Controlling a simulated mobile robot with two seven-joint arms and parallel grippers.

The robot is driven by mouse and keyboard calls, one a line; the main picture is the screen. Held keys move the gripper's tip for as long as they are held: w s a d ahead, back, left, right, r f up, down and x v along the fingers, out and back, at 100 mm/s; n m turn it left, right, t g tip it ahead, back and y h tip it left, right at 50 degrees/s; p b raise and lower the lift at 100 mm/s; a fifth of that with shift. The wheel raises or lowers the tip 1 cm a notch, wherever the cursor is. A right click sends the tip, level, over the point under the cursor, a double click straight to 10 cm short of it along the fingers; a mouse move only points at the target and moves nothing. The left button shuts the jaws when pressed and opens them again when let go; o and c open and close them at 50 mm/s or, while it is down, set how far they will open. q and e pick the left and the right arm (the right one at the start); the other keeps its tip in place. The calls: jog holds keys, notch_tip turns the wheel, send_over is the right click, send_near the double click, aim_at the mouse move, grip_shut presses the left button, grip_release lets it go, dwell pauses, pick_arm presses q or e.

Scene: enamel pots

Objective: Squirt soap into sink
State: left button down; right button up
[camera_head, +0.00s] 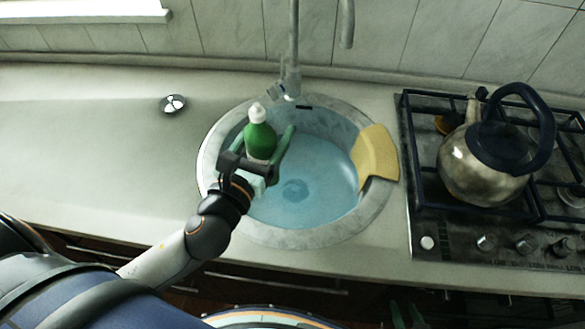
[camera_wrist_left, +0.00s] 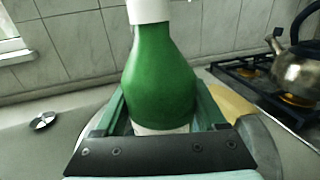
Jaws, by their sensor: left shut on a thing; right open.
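A green soap bottle with a white cap (camera_head: 260,139) is in my left gripper (camera_head: 268,146), over the left part of the round sink (camera_head: 318,240). The left gripper's green fingers are shut on the bottle, one on each side. In the left wrist view the bottle (camera_wrist_left: 160,75) stands upright between the fingers, its cap cut off by the top edge. The sink has a pale blue basin with a drain (camera_head: 293,190). My right gripper (camera_head: 407,316) shows only partly at the bottom edge, low in front of the counter, open and empty.
A yellow cloth or sponge (camera_head: 375,153) hangs over the sink's right rim. A faucet (camera_head: 292,75) rises behind the sink. A kettle (camera_head: 478,165) stands on the gas stove (camera_head: 420,205) at right. A small round metal object (camera_head: 173,104) lies on the otherwise clear left counter.

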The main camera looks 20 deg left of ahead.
pick_arm(q)
jog(key=w+a+f+n+y+p, duration=0.2)
jog(key=w+a+f+n+y, duration=0.2)
jog(key=w+a+f+y, duration=0.35)
notch_tip(320, 180, down, 7)
jog(key=a+h+b, duration=0.1)
jog(key=h+b, duration=0.1)
jog(key=b, duration=0.4)
jog(key=shift+r+g, duration=0.2)
jog(key=shift+g, duration=0.2)
pick_arm(e)
jog(key=f, duration=0.4)
jog(key=shift+d, duration=0.25)
pick_arm(q)
jog(key=shift+m, duration=0.6)
pick_arm(e)
jog(key=shift+f, duration=0.15)
